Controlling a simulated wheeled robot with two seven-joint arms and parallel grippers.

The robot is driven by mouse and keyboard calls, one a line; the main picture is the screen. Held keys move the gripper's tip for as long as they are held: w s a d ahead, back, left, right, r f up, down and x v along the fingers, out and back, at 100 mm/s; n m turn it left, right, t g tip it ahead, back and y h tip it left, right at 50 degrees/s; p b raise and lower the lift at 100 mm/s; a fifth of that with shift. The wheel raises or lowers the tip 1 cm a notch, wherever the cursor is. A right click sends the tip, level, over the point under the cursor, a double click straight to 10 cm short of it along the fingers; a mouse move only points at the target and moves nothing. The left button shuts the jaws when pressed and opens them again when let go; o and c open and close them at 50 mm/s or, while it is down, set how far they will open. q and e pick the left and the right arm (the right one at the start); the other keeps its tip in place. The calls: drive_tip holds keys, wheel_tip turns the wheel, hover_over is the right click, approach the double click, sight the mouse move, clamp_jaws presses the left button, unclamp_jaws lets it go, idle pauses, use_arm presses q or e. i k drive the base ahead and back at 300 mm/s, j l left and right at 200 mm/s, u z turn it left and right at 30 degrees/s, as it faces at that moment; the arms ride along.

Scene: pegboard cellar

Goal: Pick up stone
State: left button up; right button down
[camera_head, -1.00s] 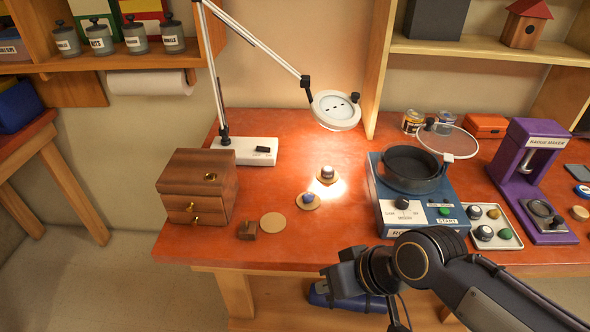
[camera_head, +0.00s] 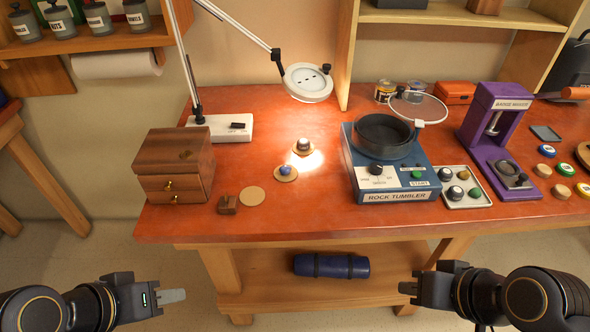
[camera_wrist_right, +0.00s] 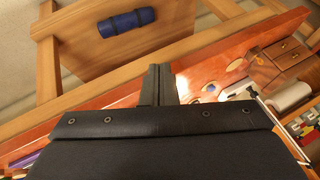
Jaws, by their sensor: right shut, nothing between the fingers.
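In the head view, a small blue stone (camera_head: 285,169) rests on a round wooden disc. A dark grey stone (camera_head: 303,144) sits on another disc, in the lamp's bright spot. More stones (camera_head: 456,192) lie on a white tray (camera_head: 480,203) beside the rock tumbler. My right gripper (camera_head: 404,288) is in front of the table, at the lower right, well apart from the stones. Its fingers are shut and empty in the right wrist view (camera_wrist_right: 159,84). My left gripper (camera_head: 174,296) is at the lower left, in front of the table; its finger gap is not visible.
The blue rock tumbler (camera_head: 390,175), purple badge maker (camera_head: 495,130) and wooden drawer box (camera_head: 175,165) stand on the table. A lamp (camera_head: 307,82) hangs over the discs. A blue roll (camera_head: 331,266) lies below.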

sight(284, 170)
drive_tip(key=i+l+u, duration=0.15)
drive_tip(key=l+u, duration=0.2)
drive_tip(key=i+l+u, duration=0.1)
drive_tip(key=l+u, duration=0.2)
drive_tip(key=l, duration=0.25)
drive_tip(key=u, duration=1)
